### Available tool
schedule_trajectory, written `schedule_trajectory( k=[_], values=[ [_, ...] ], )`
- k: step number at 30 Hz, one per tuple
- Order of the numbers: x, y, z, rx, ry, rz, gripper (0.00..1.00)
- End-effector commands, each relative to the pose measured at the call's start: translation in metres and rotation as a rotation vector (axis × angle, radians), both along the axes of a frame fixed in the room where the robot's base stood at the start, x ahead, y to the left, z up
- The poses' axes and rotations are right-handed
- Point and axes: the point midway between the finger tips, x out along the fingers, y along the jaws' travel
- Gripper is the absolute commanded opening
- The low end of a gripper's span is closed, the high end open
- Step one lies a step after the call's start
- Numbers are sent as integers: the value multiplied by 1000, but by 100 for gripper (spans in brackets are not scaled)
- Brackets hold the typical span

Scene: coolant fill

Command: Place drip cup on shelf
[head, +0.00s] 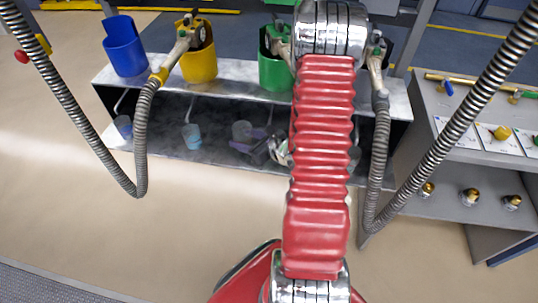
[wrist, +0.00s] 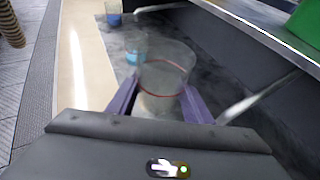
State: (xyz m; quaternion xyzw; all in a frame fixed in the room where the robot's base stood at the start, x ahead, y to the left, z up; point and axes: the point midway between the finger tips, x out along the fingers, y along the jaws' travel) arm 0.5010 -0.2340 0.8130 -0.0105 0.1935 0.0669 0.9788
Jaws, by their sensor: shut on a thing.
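The drip cup (wrist: 165,72) is clear with a red line around it; my gripper (wrist: 160,100) is shut on it, a purple finger on each side. In the head view the grey cup (head: 242,130) shows at the lower shelf (head: 165,148), left of my gripper (head: 256,146). My red arm partly hides the gripper there. The cup looks near upright. I cannot tell whether its base touches the shelf. A light-blue-tinted cup (head: 191,136) and a blue cup (head: 123,126) stand to its left on the lower shelf.
Grey hoses (head: 141,130) hang at left and right. A grey stand (head: 470,160) with fittings is at right. Floor in front is clear.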

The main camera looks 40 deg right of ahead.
Motion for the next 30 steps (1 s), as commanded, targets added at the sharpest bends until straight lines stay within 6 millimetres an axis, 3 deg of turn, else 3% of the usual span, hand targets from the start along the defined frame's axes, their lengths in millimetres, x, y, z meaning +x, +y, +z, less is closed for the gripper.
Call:
schedule_trajectory(
  k=[3, 10, 23, 30],
  values=[
    [-16, -39, 5, -4, -1, -63, 19],
    [-38, -79, 9, -6, 3, -129, 19],
    [-40, -82, 8, -5, 3, -135, 19],
    [-40, -82, -12, -3, 4, -134, 19]
  ],
)
